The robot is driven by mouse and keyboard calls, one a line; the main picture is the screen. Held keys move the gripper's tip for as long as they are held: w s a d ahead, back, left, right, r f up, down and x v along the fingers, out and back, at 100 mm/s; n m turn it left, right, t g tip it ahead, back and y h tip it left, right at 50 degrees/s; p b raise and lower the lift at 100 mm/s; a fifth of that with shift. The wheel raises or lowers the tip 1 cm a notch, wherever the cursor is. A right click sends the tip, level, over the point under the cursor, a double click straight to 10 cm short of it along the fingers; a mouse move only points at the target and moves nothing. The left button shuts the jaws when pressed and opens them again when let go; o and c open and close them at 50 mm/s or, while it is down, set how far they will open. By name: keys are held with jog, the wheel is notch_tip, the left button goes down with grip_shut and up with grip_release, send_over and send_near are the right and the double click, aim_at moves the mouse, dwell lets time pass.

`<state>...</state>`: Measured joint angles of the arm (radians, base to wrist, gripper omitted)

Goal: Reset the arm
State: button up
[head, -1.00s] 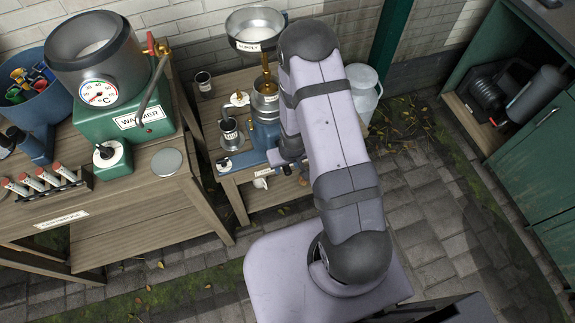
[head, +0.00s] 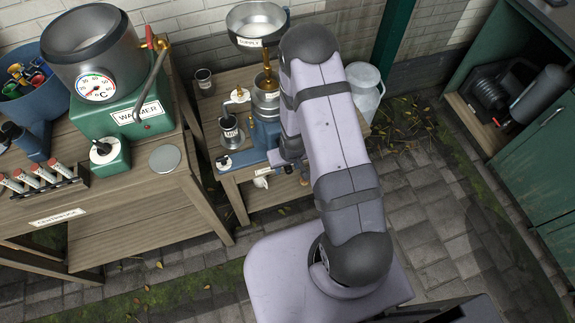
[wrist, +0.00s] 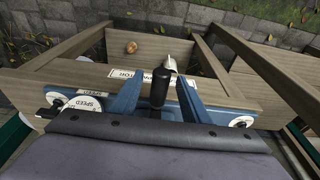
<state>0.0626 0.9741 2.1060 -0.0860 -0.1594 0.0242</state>
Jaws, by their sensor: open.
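My gripper (wrist: 158,78) shows in the wrist view as two blue fingers set apart. A black cylindrical handle (wrist: 160,90) stands between them; I cannot tell whether either finger touches it. In the head view my arm reaches up the picture to the small wooden bench (head: 232,178), with my gripper (head: 276,158) low at the bench's front, partly hidden by my arm. The blue churn machine (head: 265,133) stands behind it, under a steel supply bowl (head: 258,20) with a brown stream falling from it.
A green warmer (head: 118,122) and a tube rack (head: 48,185) stand on the larger bench at left. A white can (head: 364,92) stands right of my arm. An open green cabinet (head: 520,150) is at right. The paved floor between is clear.

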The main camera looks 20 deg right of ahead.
grip_shut()
jog(key=shift+a, duration=0.15)
